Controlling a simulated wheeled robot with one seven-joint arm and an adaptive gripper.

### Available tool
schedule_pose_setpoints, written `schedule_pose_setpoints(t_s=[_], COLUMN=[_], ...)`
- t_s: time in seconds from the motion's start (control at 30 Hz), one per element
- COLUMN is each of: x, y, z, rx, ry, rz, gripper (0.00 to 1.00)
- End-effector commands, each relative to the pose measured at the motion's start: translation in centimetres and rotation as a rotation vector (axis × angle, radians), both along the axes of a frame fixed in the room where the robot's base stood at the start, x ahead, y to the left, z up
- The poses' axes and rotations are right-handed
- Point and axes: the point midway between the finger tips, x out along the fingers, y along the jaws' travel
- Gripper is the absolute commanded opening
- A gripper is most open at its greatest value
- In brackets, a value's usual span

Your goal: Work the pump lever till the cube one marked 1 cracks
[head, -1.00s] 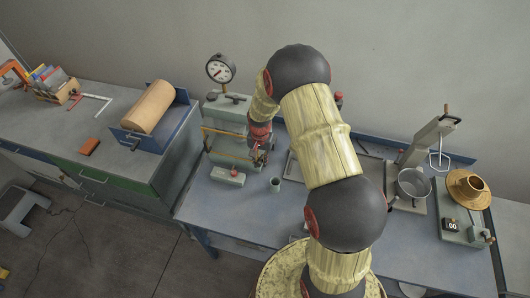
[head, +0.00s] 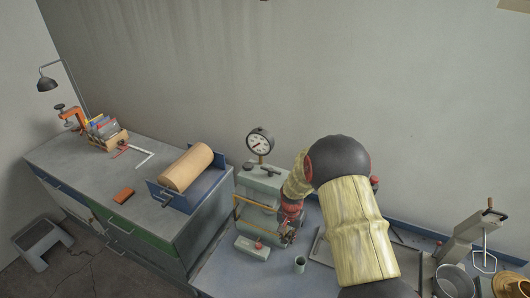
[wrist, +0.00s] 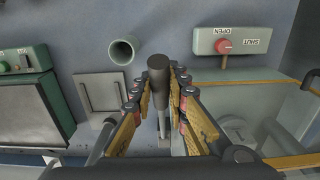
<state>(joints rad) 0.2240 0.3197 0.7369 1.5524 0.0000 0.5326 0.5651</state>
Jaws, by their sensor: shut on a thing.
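The green-grey press (head: 262,188) with a round dial gauge (head: 260,142) on top stands left of my arm in the head view. In the wrist view my gripper (wrist: 159,85) is shut on the pump lever (wrist: 158,66), whose dark round-ended grip sticks up between the two fingers. The valve box (wrist: 238,40) has a red knob and the words OPEN and SHUT; it also shows at the press's front in the head view (head: 252,248). I cannot make out the cube marked 1 or its state. The gauge reading is too small to tell.
A grey-green cup (head: 299,264) stands on the bench just right of the valve box. A bowl (head: 455,281) and stand lie at the right.

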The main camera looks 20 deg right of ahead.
Motion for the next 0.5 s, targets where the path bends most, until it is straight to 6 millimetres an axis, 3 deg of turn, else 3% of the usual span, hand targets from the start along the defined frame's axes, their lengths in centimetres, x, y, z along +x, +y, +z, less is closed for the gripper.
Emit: schedule_pose_setpoints(t_s=[0.23,0.5], x=[-0.1,-0.8], y=[0.1,0.8], z=[-0.4,-2.6], rx=[0.000,0.001], ry=[0.000,0.002], rz=[0.000,0.000], gripper=[0.00,0.00])
